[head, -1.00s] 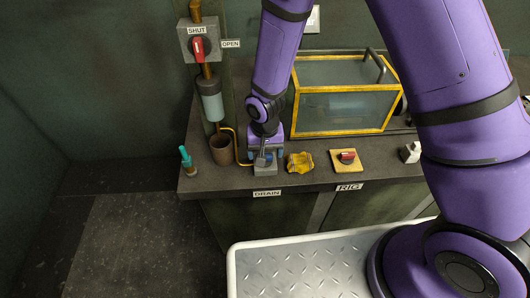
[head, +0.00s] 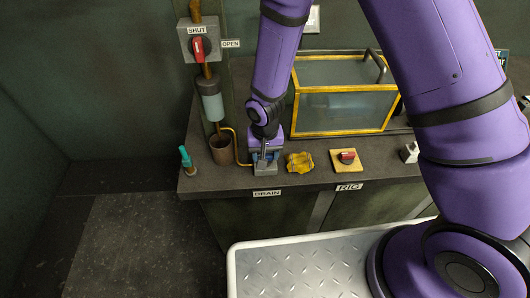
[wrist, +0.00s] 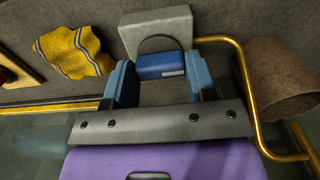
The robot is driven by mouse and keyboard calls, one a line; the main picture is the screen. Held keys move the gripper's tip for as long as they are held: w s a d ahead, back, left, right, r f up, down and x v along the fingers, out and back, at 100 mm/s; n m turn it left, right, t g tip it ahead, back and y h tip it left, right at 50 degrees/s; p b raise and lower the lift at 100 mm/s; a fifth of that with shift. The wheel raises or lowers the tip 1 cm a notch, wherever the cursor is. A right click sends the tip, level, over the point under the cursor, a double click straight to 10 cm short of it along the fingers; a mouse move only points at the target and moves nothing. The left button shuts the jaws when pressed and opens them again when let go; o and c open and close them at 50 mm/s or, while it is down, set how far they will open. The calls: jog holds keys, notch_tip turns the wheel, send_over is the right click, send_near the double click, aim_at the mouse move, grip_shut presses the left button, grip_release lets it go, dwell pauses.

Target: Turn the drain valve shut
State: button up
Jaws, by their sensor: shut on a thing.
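The drain valve (head: 265,170) is a small grey block at the bench's front edge, above a DRAIN label (head: 267,193). In the wrist view, its grey body (wrist: 156,30) shows beyond a blue handle (wrist: 160,66). My gripper (wrist: 162,82) has a blue finger on each side of this handle and is shut on it. In the head view, my gripper (head: 265,156) is low over the valve and hides part of it. The handle's exact angle is hard to tell.
A brown cup (head: 221,150) and a yellow pipe (head: 237,152) stand close left of the valve. A yellow-framed glass case (head: 345,108) stands behind.

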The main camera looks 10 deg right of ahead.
jog(key=n, duration=0.8)
jog(key=shift+n, duration=0.4)
jog(key=n, duration=0.8)
jog(key=shift+n, duration=0.3)
jog(key=o, duration=0.9)
jog(key=shift+o, duration=0.2)
